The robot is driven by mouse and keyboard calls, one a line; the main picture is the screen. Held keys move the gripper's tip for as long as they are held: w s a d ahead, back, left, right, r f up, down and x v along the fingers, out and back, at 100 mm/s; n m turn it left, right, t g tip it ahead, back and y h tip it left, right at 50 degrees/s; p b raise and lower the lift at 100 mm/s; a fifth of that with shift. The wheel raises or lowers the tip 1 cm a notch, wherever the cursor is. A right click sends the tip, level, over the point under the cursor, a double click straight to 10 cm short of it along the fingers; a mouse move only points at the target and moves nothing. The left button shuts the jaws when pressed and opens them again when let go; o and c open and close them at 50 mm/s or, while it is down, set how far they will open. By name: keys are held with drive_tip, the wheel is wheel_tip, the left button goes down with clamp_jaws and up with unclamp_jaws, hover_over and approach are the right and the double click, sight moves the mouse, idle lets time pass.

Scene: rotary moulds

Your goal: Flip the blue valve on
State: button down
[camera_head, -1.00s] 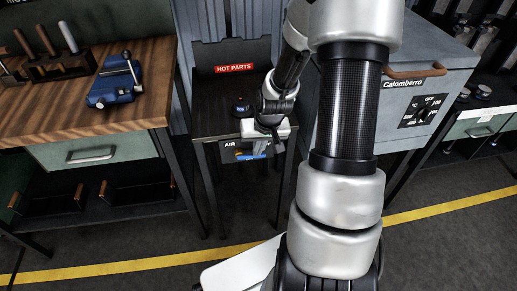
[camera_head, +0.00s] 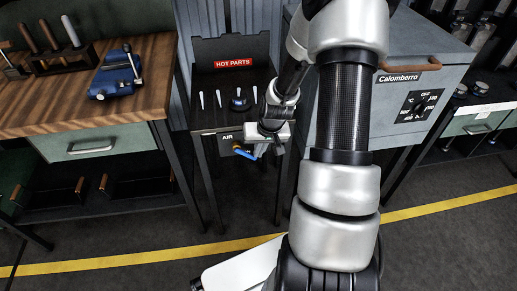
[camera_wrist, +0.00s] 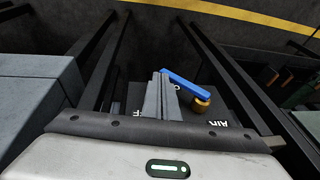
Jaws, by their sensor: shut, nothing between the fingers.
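The blue valve (camera_head: 244,153) is mounted on the dark AIR panel (camera_head: 225,138) on the front of the hot parts stand. Its blue lever is tilted in the head view. In the wrist view the lever (camera_wrist: 187,84) slants from its free end down to a brass body (camera_wrist: 201,104). My gripper (camera_head: 262,151) is in front of the panel, just right of the lever. In the wrist view its fingers (camera_wrist: 160,90) are shut together and empty, beside the lever's free end. I cannot tell whether they touch it. The gripper covers part of the panel lettering.
The hot parts stand (camera_head: 206,124) holds several pale pegs and a dark blue knobbed piece (camera_head: 239,101). A wooden bench (camera_head: 70,98) with a blue vise (camera_head: 117,76) is at left. The grey Calomberro oven (camera_head: 424,82) is close at right. Stand legs flank the gripper.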

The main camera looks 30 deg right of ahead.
sight(254, 159)
drive_tip(key=shift+f, duration=0.45)
drive_tip(key=shift+a+f, duration=0.1)
drive_tip(key=f+t+y, duration=0.1)
drive_tip(key=y, duration=0.2)
drive_tip(key=f+m+t+y+b, duration=0.1)
drive_tip(key=y, duration=0.2)
drive_tip(key=a+f+t+y+b, duration=0.1)
drive_tip(key=y, duration=0.1)
drive_tip(key=shift+w+a+m+y, duration=0.1)
drive_tip(key=shift+w+m+y, duration=0.2)
drive_tip(key=shift+y, duration=0.1)
drive_tip(key=shift+a+f+t+y+b, duration=0.3)
drive_tip(key=shift+a+f+y+b, duration=0.15)
drive_tip(key=shift+a+y+b, duration=0.15)
drive_tip(key=shift+w, duration=0.1)
idle(0.4)
